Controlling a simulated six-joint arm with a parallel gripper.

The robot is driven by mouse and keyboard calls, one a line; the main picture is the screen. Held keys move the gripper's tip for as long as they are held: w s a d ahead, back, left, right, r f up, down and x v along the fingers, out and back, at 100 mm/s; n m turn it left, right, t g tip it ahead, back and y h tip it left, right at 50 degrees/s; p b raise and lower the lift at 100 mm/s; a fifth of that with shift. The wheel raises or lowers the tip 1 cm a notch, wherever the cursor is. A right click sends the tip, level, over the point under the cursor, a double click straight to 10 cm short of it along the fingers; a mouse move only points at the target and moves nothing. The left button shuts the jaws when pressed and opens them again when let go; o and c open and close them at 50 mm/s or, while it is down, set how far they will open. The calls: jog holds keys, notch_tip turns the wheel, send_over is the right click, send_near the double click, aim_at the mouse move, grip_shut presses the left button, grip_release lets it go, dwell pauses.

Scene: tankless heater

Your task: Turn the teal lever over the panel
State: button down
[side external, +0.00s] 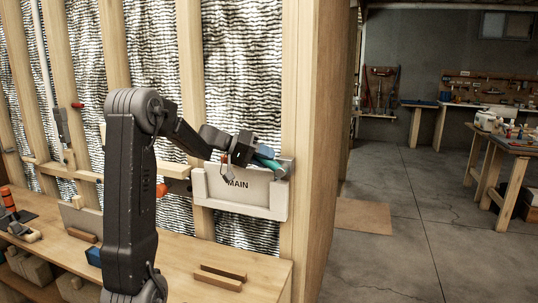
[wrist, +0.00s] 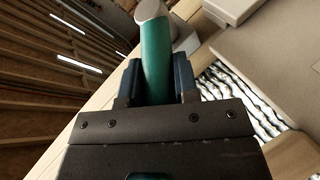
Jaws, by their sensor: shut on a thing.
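The teal lever (side external: 266,157) lies over the top right of the white panel marked MAIN (side external: 237,197), near a grey bracket at the panel's right end. In the wrist view the lever (wrist: 156,60) runs up between my fingers to a pale round end at the top. My gripper (side external: 253,155) reaches it from the left, at the panel's top edge. In the wrist view my gripper (wrist: 157,82) is shut on the lever, with a dark blue finger on each side. The lever's lower part is hidden by the gripper body.
The panel is mounted on wooden studs with silvery insulation between them. Below is a wooden bench (side external: 180,262) with loose wood blocks (side external: 220,277) on it. An orange knob (side external: 161,189) sits left of the panel. Open concrete floor lies to the right.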

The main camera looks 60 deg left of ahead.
jog(key=t, duration=0.1)
jog(key=f+t+h, duration=0.1)
jog(key=f+n, duration=0.1)
jog(key=shift+s+a+t+h, duration=0.3)
jog(key=shift+s+t, duration=0.05)
jog(key=shift+t, duration=0.05)
jog(key=shift+f+n+t+h, duration=0.5)
jog(key=shift+f+t, duration=0.1)
jog(key=shift+t, duration=0.6)
jog(key=c, duration=0.9)
grip_release()
jog(key=shift+o, duration=0.2)
jog(key=shift+s+a, duration=0.1)
